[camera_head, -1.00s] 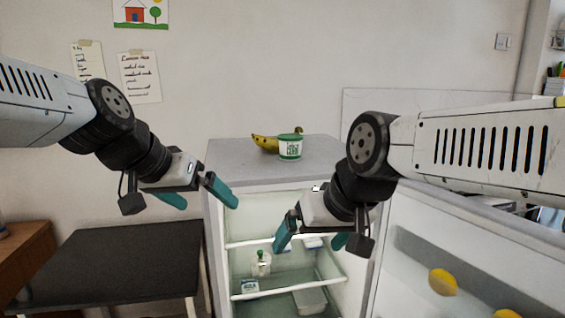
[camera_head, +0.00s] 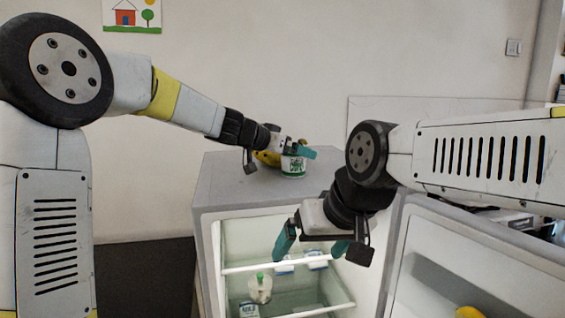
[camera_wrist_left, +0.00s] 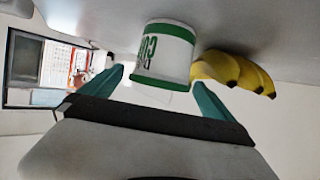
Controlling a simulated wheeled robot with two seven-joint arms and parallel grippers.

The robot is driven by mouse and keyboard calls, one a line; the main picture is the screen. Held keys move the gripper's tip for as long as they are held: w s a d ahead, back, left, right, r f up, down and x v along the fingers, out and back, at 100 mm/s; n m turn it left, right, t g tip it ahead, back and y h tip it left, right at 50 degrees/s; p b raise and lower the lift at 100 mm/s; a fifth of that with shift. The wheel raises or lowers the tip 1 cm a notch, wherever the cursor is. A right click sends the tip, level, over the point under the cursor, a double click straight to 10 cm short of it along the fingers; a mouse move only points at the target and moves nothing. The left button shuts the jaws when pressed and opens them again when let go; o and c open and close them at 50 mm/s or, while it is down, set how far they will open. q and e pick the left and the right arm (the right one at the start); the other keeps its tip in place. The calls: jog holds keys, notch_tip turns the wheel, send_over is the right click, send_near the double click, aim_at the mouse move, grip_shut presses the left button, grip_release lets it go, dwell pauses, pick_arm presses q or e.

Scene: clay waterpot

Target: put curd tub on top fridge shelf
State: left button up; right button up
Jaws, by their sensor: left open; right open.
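The white curd tub (camera_head: 293,166) with green lettering stands on top of the fridge (camera_head: 225,176). My left gripper (camera_head: 302,151) is open at the tub. In the left wrist view the tub (camera_wrist_left: 165,55) lies between and just ahead of the two teal fingertips (camera_wrist_left: 158,85); I cannot tell whether they touch it. My right gripper (camera_head: 315,243) is open and empty in front of the open fridge. The top fridge shelf (camera_head: 262,267) shows its white front edge, with small white and blue tubs on it, partly hidden by my right gripper.
Yellow bananas (camera_head: 267,158) lie beside the tub, and also show in the left wrist view (camera_wrist_left: 235,70). A bottle with a green cap (camera_head: 260,288) stands lower in the fridge. The open fridge door (camera_head: 440,270) is at the right, with a yellow fruit (camera_head: 469,312).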

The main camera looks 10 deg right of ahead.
pick_arm(q)
jog(key=x, duration=0.4)
jog(key=shift+d+r, duration=0.1)
jog(key=shift+d, duration=0.05)
jog(key=c, duration=1.9)
jog(key=shift+r, duration=0.15)
